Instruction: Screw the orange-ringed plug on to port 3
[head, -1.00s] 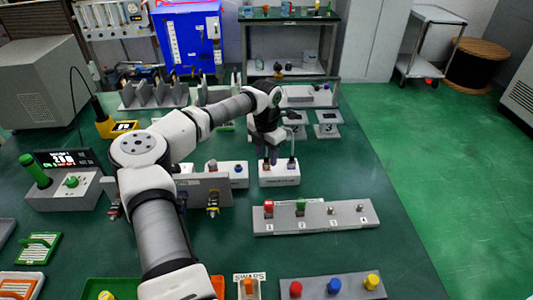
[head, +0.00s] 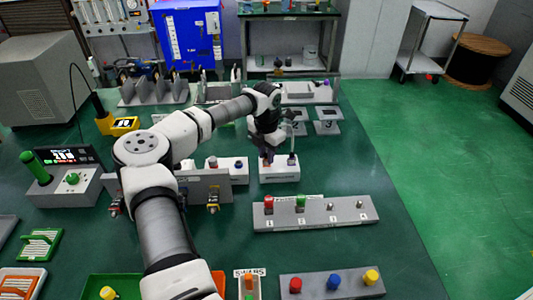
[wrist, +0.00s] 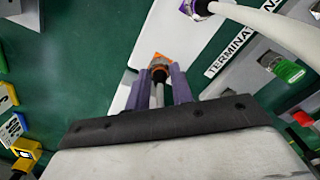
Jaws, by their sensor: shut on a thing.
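My gripper (wrist: 160,85) has purple fingers, shut on the orange-ringed plug (wrist: 160,66), whose orange and dark end shows between the fingertips. In the head view my gripper (head: 266,157) is low at the left part of a white block (head: 279,174); the plug itself is too small to make out there. I cannot tell whether the plug still sits in the block. The grey port bar (head: 285,224) lies nearer and to the right. Port 3 (head: 331,206) is a bare metal stud on it. Port 1 has a red cap (head: 269,202), port 2 a green cap (head: 300,202).
A purple-ended connector (wrist: 196,8) with a thick pale cable (wrist: 265,35) stands beside my gripper. Red, blue and yellow caps (head: 333,282) stand on a front bar. Green table is clear right of the white block.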

